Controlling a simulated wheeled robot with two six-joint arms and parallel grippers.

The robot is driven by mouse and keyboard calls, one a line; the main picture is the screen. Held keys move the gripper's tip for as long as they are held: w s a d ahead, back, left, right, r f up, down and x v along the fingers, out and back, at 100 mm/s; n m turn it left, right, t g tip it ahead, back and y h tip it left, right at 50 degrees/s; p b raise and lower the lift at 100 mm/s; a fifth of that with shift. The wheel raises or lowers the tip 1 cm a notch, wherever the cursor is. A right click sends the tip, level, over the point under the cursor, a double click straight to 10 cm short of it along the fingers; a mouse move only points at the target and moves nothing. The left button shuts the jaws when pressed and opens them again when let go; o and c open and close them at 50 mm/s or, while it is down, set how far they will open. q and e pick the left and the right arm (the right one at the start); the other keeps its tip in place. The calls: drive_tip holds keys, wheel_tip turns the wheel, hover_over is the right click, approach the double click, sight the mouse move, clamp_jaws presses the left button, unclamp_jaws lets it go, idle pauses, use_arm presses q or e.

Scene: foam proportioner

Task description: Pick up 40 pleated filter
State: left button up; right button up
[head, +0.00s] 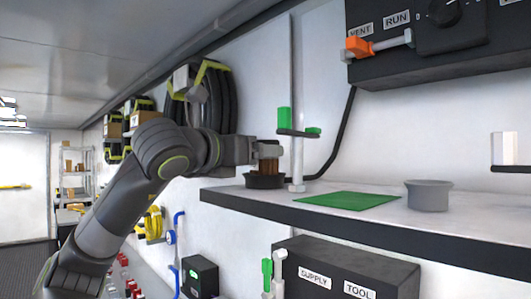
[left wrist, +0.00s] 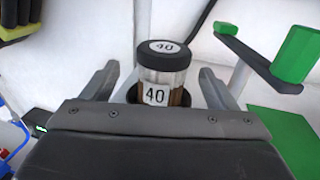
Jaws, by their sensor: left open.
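The 40 pleated filter (left wrist: 163,72) is a brown cylinder with a dark top and white labels reading 40. It stands upright in a round black holder (head: 264,181) on the shelf. In the head view its brown side (head: 268,165) shows just at the end of my left gripper (head: 266,150). In the left wrist view my left gripper (left wrist: 158,78) is open, with one finger on each side of the filter and gaps between. The filter's lower part is hidden by the gripper and holder. My right gripper is in neither view.
A thin post (head: 297,120) with a green-topped bracket stands right of the filter. A green mat (head: 347,200) and grey cup (head: 429,195) are further right on the shelf (head: 310,216). A black hose (head: 342,135) runs behind. A control box (head: 440,40) hangs above.

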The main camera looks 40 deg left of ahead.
use_arm(q)
drive_tip(key=shift+w, duration=0.25)
drive_tip(key=shift+r, duration=0.1)
drive_tip(key=shift+w+r+p, duration=0.15)
drive_tip(key=shift+w+p, duration=0.1)
drive_tip(key=shift+p, duration=0.3)
drive_tip(key=w+p, duration=0.1)
drive_tip(key=w, duration=0.1)
drive_tip(key=w+p, duration=0.1)
drive_tip(key=p, duration=0.1)
drive_tip(key=shift+w+a+r, duration=0.15)
drive_tip(key=shift+w, duration=0.25)
drive_tip(key=shift+w+a, duration=0.1)
drive_tip(key=shift+w, duration=0.25)
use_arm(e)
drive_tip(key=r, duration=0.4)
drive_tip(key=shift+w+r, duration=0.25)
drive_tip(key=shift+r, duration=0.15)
use_arm(q)
drive_tip(key=shift+c, duration=0.4)
drive_tip(key=c, duration=1)
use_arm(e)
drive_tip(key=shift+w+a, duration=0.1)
